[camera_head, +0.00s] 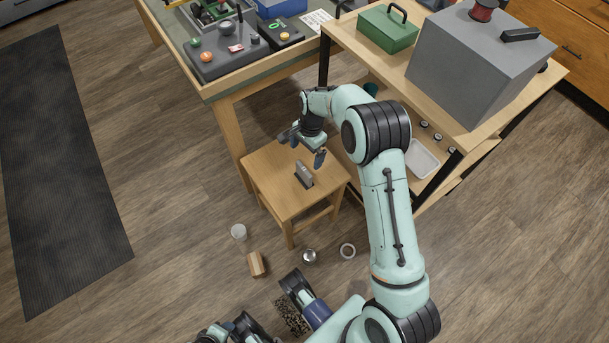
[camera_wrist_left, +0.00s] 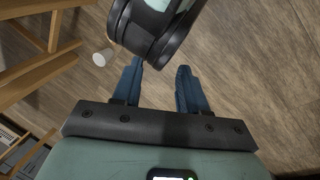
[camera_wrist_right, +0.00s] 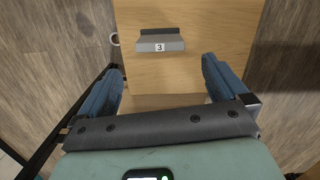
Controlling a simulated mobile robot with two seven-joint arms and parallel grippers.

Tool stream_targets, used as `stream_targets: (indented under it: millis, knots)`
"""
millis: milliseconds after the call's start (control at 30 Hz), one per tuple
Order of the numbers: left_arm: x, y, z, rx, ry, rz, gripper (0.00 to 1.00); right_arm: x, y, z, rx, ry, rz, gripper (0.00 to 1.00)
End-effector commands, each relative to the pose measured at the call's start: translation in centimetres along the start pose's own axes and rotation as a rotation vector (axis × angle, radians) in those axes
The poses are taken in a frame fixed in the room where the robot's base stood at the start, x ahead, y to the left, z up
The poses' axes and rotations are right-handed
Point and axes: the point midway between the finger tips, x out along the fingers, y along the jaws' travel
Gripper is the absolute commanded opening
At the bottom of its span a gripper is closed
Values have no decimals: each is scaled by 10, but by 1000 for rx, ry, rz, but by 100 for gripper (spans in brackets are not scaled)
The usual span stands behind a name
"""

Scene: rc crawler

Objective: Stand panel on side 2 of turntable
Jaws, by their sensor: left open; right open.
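A small grey panel-like piece (camera_head: 304,172) stands on the wooden stool (camera_head: 268,168). In the right wrist view the grey piece (camera_wrist_right: 160,45) bears a white label reading 3, with a dark strip behind it. My right gripper (camera_head: 301,148) is open and empty above the stool, pointing at the piece and apart from it. My left gripper (camera_wrist_left: 160,66) is open and empty over the floor, with one of my own arm links in front of it. I cannot make out a turntable or a side marked 2.
A workbench (camera_head: 225,88) with a dark grey board (camera_head: 226,50) stands behind the stool. A shelf unit (camera_head: 340,32) holds a green toolbox (camera_head: 388,30) and a large grey box (camera_head: 478,65).

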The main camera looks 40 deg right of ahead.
Motion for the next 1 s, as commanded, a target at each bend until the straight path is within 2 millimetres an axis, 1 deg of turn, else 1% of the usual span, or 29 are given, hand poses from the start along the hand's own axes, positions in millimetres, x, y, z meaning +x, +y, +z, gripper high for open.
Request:
stream_targets:
  millis: [33,167,267,400,533,633,867,1000]
  knots:
    - [-1,0,1,0,-4,0,43,0,0,-1,57,-3,-1,100]
    - [-1,0,2,1,-6,0,43,4,0,-1,136,-8,-3,100]
    - [3,-1,-2,-1,6,-1,43,17,0,-1,147,-10,-1,100]
    - [11,-4,-14,-4,39,-3,43,46,0,-2,145,-10,0,100]
    - [17,-6,-23,-6,64,-4,43,68,0,-1,143,-9,-1,100]
    - [19,-8,-28,-7,79,-5,43,79,0,-1,142,-9,-2,100]
    - [22,-9,-34,-8,96,-6,43,91,0,-2,142,-8,-3,100]
    - [30,-12,-44,-10,123,-8,43,112,1,-4,142,-9,-1,100]
